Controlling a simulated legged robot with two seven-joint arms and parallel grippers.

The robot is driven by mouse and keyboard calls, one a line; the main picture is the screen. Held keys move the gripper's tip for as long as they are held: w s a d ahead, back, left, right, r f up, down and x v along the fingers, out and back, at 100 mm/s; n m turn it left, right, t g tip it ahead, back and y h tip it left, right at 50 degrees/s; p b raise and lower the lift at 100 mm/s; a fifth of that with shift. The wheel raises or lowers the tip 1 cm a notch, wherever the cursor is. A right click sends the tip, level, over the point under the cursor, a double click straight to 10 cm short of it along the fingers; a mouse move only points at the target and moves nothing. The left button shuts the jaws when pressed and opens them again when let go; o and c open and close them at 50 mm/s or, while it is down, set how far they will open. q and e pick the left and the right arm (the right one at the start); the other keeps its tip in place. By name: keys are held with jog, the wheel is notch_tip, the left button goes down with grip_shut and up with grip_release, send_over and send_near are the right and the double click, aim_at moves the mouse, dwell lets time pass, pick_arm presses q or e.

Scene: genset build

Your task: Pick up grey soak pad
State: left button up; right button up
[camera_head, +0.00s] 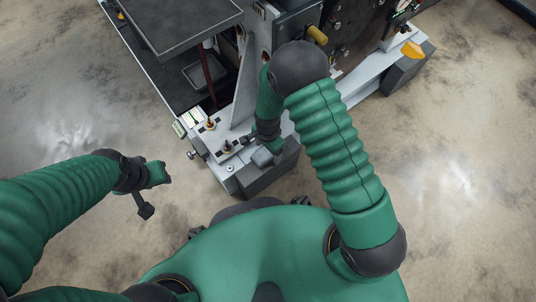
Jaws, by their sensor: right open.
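A small grey pad (262,157), which looks like the soak pad, lies at the near corner of the machine base, on or against a dark block. My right gripper (257,142) is just above and beside it, pointing down, and is open. My own wrist partly hides the fingers, so I cannot tell whether they touch the pad. My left gripper (146,210) hangs over bare floor at the left, well away from the pad. Its fingers are too small and dark to read.
The machine's light base frame (230,172) runs along the near edge, with small orange-topped fittings (210,124) on it. A dark tray (205,72) sits beneath a raised dark panel (185,22). An orange part (412,50) is at the far right. Floor is clear on both sides.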

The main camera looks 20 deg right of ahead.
jog(key=shift+r, duration=0.15)
jog(key=shift+c, duration=0.2)
jog(key=c, duration=1.4)
